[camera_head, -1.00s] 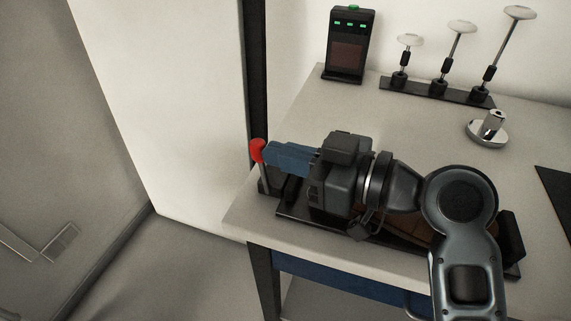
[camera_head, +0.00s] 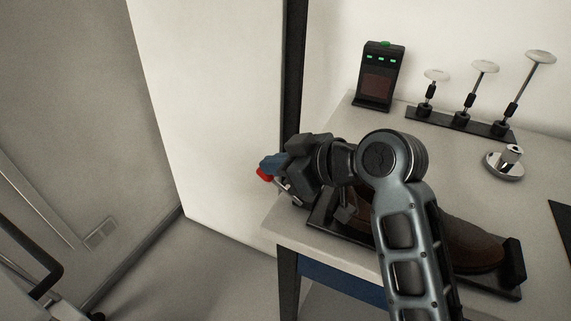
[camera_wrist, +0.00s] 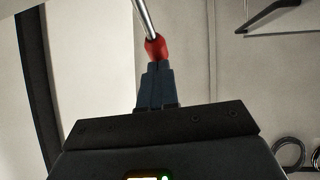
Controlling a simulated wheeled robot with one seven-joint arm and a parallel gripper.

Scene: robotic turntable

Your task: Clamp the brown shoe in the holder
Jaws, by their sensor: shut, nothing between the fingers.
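The brown shoe (camera_head: 470,246) lies in the black holder (camera_head: 488,287) near the table's front edge, with my arm covering its middle. The holder's lever has a red knob (camera_head: 264,175) at the left end, and its metal rod (camera_wrist: 144,18) shows in the wrist view. My gripper (camera_head: 268,166) is shut and empty, its blue fingertips right by the red knob (camera_wrist: 155,47). In the wrist view the closed fingertips meet the underside of the knob in the picture; I cannot tell how firmly they touch.
A black device with green lights (camera_head: 380,76) stands at the back of the table (camera_head: 335,125). Several white-capped tools stand in a black rack (camera_head: 460,122) beside it. A round metal piece (camera_head: 504,163) sits at the right. A dark post (camera_head: 294,80) rises behind my gripper.

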